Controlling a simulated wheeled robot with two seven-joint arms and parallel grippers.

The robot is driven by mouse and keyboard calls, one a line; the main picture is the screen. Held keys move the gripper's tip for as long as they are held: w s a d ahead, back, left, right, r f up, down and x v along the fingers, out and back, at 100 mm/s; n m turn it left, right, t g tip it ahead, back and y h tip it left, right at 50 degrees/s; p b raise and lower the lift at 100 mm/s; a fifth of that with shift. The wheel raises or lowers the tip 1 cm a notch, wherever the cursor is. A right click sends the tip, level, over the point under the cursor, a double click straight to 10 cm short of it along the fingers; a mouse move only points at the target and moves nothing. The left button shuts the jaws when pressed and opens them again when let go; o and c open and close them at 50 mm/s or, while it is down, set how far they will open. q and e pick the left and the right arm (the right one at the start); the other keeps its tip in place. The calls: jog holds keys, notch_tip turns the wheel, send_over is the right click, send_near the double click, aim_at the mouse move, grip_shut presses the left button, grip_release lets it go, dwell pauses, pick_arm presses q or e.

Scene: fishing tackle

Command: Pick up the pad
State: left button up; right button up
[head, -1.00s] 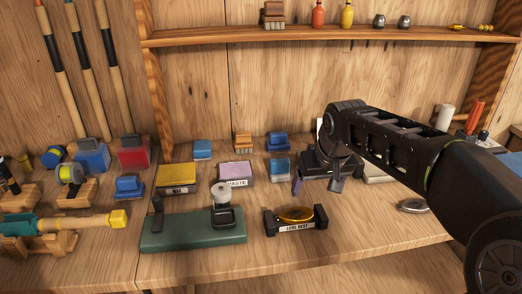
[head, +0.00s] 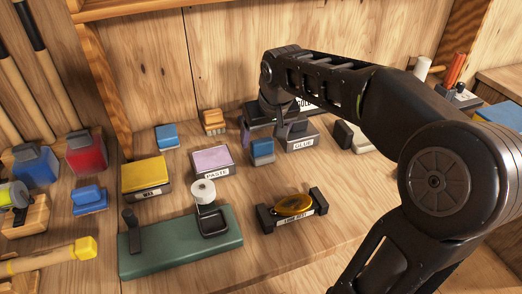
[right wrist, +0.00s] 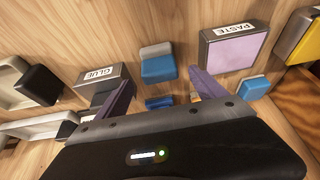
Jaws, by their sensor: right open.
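Several small blue blocks could be the pad; I cannot tell which one is meant. One, blue with a grey end (head: 261,152), stands between the paste and glue boxes; it also shows in the right wrist view (right wrist: 157,68). A darker blue block (right wrist: 158,102) shows between my finger bases in the wrist view, and my gripper hides it in the head view. A light blue block (head: 167,137) lies further left. My right gripper (head: 264,134) is open and empty, its purple fingers spread above the bench by the grey-ended block. My left gripper is out of view.
The paste box (head: 212,160) and glue box (head: 302,136) stand close on either side. A wooden brush (head: 212,122) is behind. The yellow wax box (head: 147,178), green stand (head: 180,243) and lure rest (head: 293,210) are nearer. Bare bench lies at front right.

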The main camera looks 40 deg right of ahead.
aim_at(260, 146)
jog(key=shift+w+d+f, duration=0.1)
jog(key=shift+w+f, duration=0.2)
jog(key=shift+f, duration=0.35)
jog(key=shift+x, duration=2.6)
jog(key=c, duration=1.5)
